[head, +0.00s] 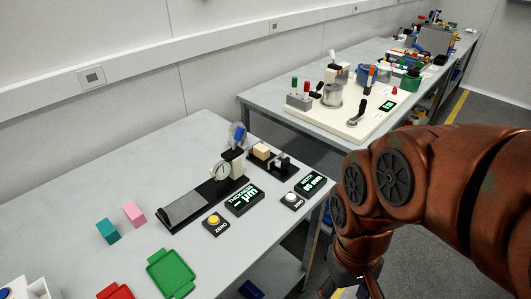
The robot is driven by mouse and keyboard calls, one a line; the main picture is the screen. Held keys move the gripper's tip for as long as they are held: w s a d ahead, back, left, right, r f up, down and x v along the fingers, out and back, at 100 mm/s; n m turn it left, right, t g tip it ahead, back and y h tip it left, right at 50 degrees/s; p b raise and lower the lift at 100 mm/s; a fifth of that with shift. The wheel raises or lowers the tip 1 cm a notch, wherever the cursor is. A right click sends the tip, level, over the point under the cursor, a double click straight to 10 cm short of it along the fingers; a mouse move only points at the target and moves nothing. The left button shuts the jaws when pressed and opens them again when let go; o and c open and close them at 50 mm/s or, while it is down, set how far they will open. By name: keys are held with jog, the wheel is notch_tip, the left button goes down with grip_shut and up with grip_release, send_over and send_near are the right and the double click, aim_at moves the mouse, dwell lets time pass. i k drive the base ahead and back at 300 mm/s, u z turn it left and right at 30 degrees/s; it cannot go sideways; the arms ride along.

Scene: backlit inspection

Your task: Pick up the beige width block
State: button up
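The beige width block (262,150) sits at the back right of the near table, on a dark measuring fixture (281,163) with a black post to its right. Its lower part is partly hidden by the fixture. I cannot tell whether the jaws touch it. My gripper (352,290) is at the bottom edge of the head view, past the table's right edge. It is well away from the block, and its fingertips are cut off by the frame.
A thickness gauge (222,171), displays (244,200) and zero buttons (215,223) stand near the block. Teal (108,231) and pink (134,214) blocks and a green tray (171,273) lie to the left. A second table (262,104) with equipment stands behind.

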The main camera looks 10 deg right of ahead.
aim_at(260, 150)
jog(key=u, duration=0.15)
jog(key=k, duration=0.45)
jog(key=u, duration=0.9)
jog(key=i, duration=1)
